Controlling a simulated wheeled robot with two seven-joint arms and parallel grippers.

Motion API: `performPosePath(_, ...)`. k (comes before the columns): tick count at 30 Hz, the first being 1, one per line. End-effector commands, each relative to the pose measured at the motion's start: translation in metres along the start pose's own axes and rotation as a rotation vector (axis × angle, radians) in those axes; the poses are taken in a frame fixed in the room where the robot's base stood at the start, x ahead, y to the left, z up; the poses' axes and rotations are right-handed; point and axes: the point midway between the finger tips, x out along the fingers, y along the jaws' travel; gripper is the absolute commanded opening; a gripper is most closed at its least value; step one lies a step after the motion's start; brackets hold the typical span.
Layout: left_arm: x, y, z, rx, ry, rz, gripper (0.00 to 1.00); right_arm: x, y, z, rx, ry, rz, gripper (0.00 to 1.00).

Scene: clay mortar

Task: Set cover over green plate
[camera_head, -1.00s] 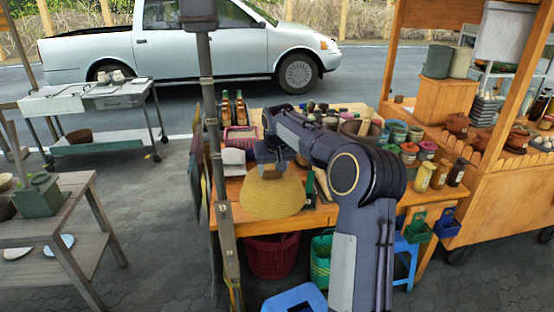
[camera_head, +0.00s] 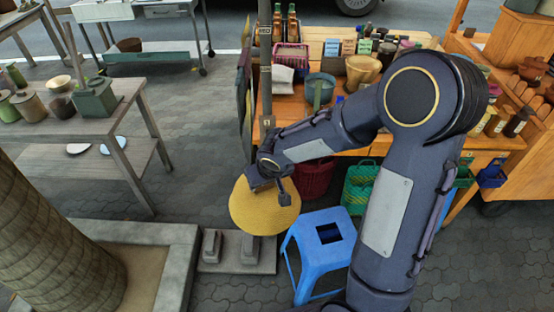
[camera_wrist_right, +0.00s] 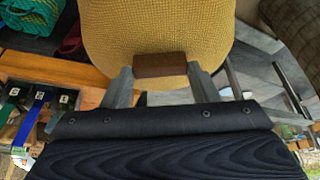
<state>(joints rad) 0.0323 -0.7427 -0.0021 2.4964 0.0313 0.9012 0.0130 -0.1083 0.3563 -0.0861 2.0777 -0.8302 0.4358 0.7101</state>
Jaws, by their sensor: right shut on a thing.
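A yellow woven dome cover (camera_head: 265,218) with a brown handle (camera_wrist_right: 160,65) hangs from my right gripper (camera_head: 268,184). In the right wrist view my right gripper (camera_wrist_right: 160,82) has a finger on each side of the handle and is shut on it. The cover (camera_wrist_right: 160,28) is held in the air, left of the blue stool and clear of the wooden table. No clearly green plate shows. A pale bluish plate (camera_head: 113,145) and a whitish plate (camera_head: 78,148) lie on the lower shelf of the grey table at left. My left gripper is not in view.
The grey table (camera_head: 105,125) at left holds pots and a green box (camera_head: 95,98). The wooden table (camera_head: 340,130) at the back is crowded. A blue stool (camera_head: 322,240), a stone-edged planter (camera_head: 185,235) and a pole (camera_head: 265,80) stand nearby. Paving between the tables is clear.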

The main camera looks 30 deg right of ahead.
Motion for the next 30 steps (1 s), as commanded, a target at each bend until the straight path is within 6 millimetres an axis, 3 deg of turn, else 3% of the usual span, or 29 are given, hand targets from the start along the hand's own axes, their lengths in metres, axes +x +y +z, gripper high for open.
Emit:
performPosePath(5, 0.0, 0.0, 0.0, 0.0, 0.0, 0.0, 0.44, 0.007, -0.021, 0.015, -0.034, -0.001, -0.013, 0.14)
performPosePath(20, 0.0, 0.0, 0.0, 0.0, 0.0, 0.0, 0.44, 0.007, -0.017, 0.013, -0.025, 0.0, -0.011, 0.14)
performPosePath(22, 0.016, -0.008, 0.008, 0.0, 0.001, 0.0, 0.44, 0.025, -0.019, 0.021, -0.028, 0.0, -0.011, 0.14)
performPosePath(25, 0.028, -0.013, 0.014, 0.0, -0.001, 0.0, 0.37, 0.038, -0.019, 0.026, -0.029, 0.001, -0.011, 0.14)
performPosePath(30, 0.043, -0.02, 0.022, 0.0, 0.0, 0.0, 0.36, 0.055, -0.019, 0.033, -0.029, 0.001, -0.011, 0.14)
